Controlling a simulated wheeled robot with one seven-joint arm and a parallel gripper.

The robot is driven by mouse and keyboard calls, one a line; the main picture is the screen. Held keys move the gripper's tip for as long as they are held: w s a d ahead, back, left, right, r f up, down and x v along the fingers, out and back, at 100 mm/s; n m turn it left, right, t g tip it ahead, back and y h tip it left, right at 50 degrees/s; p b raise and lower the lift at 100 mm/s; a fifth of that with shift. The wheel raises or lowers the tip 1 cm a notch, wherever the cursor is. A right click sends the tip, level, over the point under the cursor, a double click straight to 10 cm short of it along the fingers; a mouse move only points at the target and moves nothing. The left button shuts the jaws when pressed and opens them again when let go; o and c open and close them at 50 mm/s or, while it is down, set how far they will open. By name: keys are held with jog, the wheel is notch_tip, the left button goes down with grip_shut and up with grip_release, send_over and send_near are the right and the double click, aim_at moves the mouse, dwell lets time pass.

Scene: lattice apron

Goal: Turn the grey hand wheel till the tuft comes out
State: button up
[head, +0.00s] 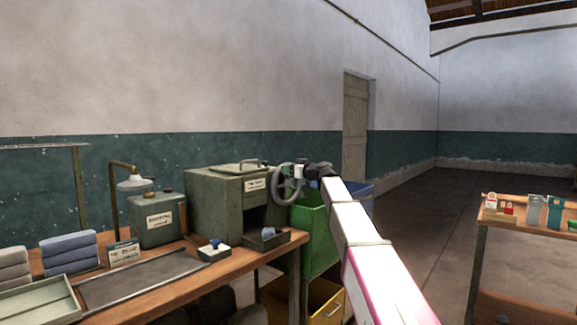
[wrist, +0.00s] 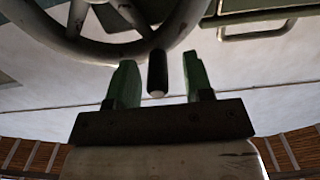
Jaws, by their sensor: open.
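The grey hand wheel (head: 290,186) is on the right side of a green box machine (head: 215,205) on the bench. In the wrist view its rim (wrist: 85,48) and spokes fill the upper left. A black handle (wrist: 157,75) sticks out from the rim. My gripper (head: 298,170) is at the wheel's upper right. In the wrist view my gripper (wrist: 160,68) is open, with one green finger on each side of the handle and gaps visible on both sides. A dark tray (head: 284,240) lies below the machine's front opening, with a small dark thing in it. I cannot make out a tuft.
A small tray with a blue-topped thing (head: 215,246) sits left of the dark tray. A lamp (head: 134,183), a smaller green box (head: 157,219) and folded cloths (head: 68,253) stand farther left. A green bin (head: 312,235) is under the wheel. Open floor lies right, before another table (head: 530,212).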

jog(key=v, duration=0.6)
jog(key=shift+s+d, duration=0.25)
jog(key=shift+d, duration=0.05)
dwell(0.4)
jog(key=s+d+f+m+g+h, duration=0.2)
jog(key=s+f, duration=0.2)
jog(key=f, duration=0.8)
jog(key=s+d+f+m+g+h, duration=0.1)
jog(key=s+d+f+h, duration=0.3)
jog(key=f, duration=0.8)
jog(key=s+d+f+m+g+h, duration=0.15)
jog(key=s+f, duration=0.35)
jog(key=f, duration=0.7)
jog(key=s+d+f+m+g+h, duration=0.3)
jog(key=s+d+f, duration=0.2)
jog(key=s+f, duration=0.5)
jog(key=s+d+f+m+g+h, duration=0.3)
jog(key=s+d+f, duration=0.3)
jog(key=s+f, duration=0.5)
jog(key=shift+s+h, duration=0.35)
jog(key=shift+s, duration=0.85)
